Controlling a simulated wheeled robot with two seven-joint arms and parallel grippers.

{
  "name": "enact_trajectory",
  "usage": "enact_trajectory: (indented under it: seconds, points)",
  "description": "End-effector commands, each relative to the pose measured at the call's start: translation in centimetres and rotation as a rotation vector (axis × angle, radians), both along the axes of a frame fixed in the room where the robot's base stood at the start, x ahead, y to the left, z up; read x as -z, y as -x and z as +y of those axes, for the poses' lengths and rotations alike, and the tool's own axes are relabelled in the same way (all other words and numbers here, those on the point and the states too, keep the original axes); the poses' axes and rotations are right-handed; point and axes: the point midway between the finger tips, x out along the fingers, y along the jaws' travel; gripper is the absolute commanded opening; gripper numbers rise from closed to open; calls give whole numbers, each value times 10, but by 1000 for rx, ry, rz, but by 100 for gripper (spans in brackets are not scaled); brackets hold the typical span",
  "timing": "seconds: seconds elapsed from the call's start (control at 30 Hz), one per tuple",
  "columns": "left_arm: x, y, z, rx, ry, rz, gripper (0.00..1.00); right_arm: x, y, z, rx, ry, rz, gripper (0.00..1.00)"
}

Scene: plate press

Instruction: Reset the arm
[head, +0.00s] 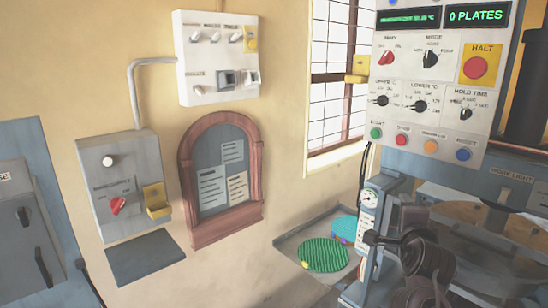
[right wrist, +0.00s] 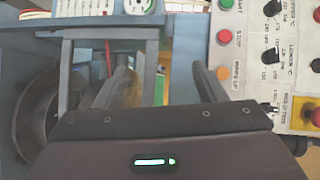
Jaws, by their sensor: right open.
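My right gripper (head: 388,232) is at the lower right of the head view, in front of the press and below its control panel (head: 425,85). It is open; the right wrist view shows its two dark fingers apart with nothing held between the fingertips (right wrist: 160,76). The panel's bottom row has a green button (head: 376,132), a red button (head: 401,140), an orange button (head: 430,146) and a blue button (head: 463,154). The right wrist view shows the panel (right wrist: 250,50) to the right of the fingers, apart from them. My left gripper is out of view.
A tray (head: 291,243) beside the press holds a green ribbed disc (head: 324,254) and a teal one (head: 343,229). A gauge (head: 368,199) stands close to my gripper. Wall boxes, a notice board (head: 220,175) and a window (head: 330,80) lie left. The display reads 0 PLATES.

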Motion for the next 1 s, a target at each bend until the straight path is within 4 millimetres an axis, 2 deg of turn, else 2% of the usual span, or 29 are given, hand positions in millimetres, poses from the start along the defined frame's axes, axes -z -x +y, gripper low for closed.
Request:
enact_trajectory:
  seconds: [0.03, 0.1, 0.17, 0.2, 0.3, 0.4, 0.5, 0.7, 0.9, 1.0]
  points:
    - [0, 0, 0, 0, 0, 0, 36, 37, 17, 11, -64, 109, 118, 64]
    - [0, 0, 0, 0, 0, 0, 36, 81, 43, 27, -175, 275, 274, 64]
    - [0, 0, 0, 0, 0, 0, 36, 117, 69, 40, -281, 410, 401, 64]
    - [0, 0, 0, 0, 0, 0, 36, 139, 89, 48, -358, 498, 480, 64]
    - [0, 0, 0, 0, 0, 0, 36, 183, 138, 66, -551, 691, 645, 64]
    - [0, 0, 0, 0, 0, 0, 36, 211, 179, 78, -716, 834, 758, 64]
    - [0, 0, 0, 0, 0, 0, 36, 230, 214, 86, -858, 940, 837, 64]
    - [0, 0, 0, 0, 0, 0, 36, 255, 274, 97, -1109, 1101, 944, 64]
    - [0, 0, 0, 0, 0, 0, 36, 268, 329, 104, -1356, 1229, 1011, 64]
    - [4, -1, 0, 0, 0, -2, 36, 299, 318, 105, -1353, 1221, 1016, 64]
